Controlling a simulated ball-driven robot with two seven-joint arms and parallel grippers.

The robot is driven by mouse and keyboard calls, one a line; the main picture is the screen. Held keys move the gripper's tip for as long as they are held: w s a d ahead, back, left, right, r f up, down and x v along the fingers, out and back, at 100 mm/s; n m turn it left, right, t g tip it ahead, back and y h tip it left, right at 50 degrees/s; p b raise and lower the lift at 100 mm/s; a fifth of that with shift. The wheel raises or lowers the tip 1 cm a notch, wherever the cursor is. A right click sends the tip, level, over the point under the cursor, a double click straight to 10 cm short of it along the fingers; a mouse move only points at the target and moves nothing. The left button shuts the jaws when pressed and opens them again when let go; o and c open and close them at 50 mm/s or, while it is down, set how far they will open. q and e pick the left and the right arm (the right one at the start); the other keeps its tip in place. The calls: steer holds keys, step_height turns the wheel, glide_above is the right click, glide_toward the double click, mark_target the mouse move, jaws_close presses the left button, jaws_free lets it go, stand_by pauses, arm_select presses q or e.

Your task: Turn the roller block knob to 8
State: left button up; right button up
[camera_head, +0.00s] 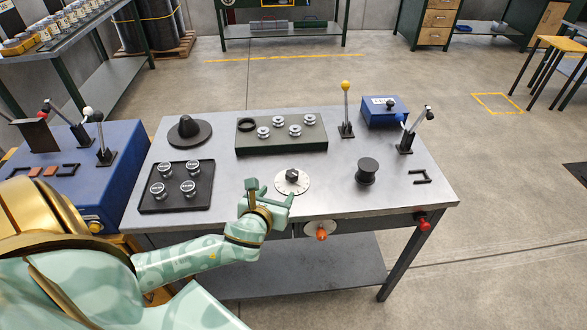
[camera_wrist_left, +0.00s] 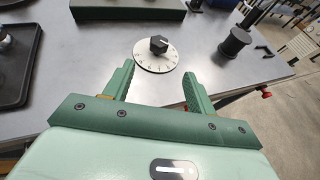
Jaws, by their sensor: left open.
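The knob (camera_head: 292,174) is a black block on a round white dial with numbers (camera_head: 293,187), lying flat near the front middle of the steel table. In the left wrist view the knob (camera_wrist_left: 158,44) stands on its dial (camera_wrist_left: 154,61), just beyond the fingertips. The numbers are too small to read surely. My left gripper (camera_head: 270,190) is green and open, close to the left front of the dial in the head view. In the left wrist view the left gripper (camera_wrist_left: 157,76) has nothing between its fingers, and they are apart from the knob. My right gripper is not in view.
Around the dial are a black tray (camera_head: 150,204) with silver rollers, a green block (camera_head: 255,143) with several rollers, a black spool (camera_head: 367,171) and a yellow-tipped lever (camera_head: 346,110). An orange knob (camera_head: 321,233) sits on the front edge. Bare tabletop lies right of the dial.

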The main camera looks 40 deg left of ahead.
arm_select(q)
steer(key=b, duration=0.2)
glide_toward(291, 175)
steer(key=shift+w+a+f, duration=0.1)
steer(key=shift+w+f, duration=0.2)
steer(key=shift+w, duration=0.05)
steer(key=b+x, duration=0.2)
steer(key=x, duration=0.8)
steer(key=shift+w+b, duration=0.15)
steer(key=shift+b, duration=0.15)
steer(key=shift+r, duration=0.1)
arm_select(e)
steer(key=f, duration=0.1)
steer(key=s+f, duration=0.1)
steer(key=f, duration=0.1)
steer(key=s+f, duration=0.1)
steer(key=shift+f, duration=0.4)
arm_select(q)
steer(key=c, duration=1)
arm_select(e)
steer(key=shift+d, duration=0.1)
